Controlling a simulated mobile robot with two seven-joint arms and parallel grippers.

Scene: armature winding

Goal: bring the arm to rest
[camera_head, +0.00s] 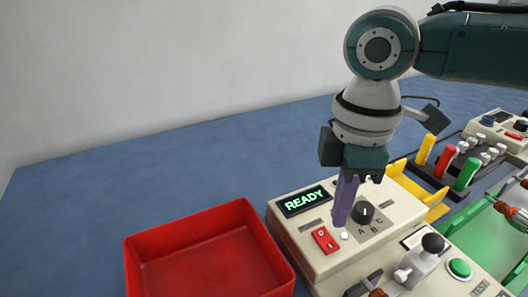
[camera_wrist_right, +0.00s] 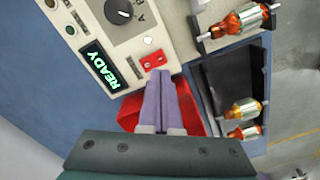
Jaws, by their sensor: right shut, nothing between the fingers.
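My right gripper (camera_head: 341,222) comes down from the upper right, with its purple fingers closed together and nothing between them. In the head view its tips are over the cream control box (camera_head: 300,245), beside the red rocker switch (camera_head: 325,240) and the black selector knob (camera_head: 362,212). I cannot tell whether the tips touch the box. In the right wrist view the shut fingers (camera_wrist_right: 160,78) point at the red switch (camera_wrist_right: 153,60). The display (camera_head: 304,201) shows green READY. My left gripper is not in view.
An empty red tray (camera_head: 190,222) stands left of the box. Right are a green button (camera_head: 460,268), yellow holders (camera_head: 436,209), coloured handles (camera_head: 467,174) and a green tray (camera_head: 490,240). The wrist view shows copper-wound armatures (camera_wrist_right: 240,20) by a dark tray (camera_wrist_right: 222,75). Blue tabletop (camera_head: 100,200) at left is clear.

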